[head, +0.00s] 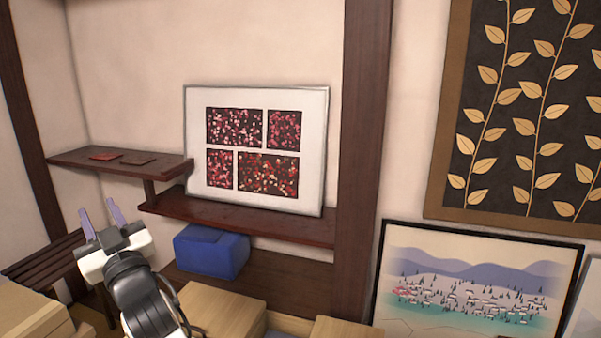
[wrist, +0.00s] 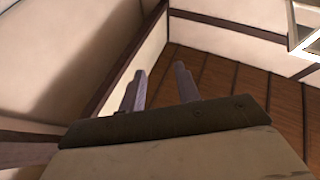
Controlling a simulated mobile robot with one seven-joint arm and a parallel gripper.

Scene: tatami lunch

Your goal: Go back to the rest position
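My gripper (head: 99,221) is at the lower left of the head view, raised in front of the wall shelves. Its two purplish fingers point up and stand apart, with nothing between them. The wrist view also shows my gripper (wrist: 160,84), with a clear gap between the fingers. Behind the fingers there I see pale walls with dark beams and a brown plank surface (wrist: 225,80).
A dark shelf (head: 240,222) holds a framed picture (head: 315,150); a smaller shelf (head: 75,160) holds two flat reddish items. A blue box (head: 210,252) sits below, near wooden boxes (head: 222,312). A landscape picture (head: 475,310) leans at right.

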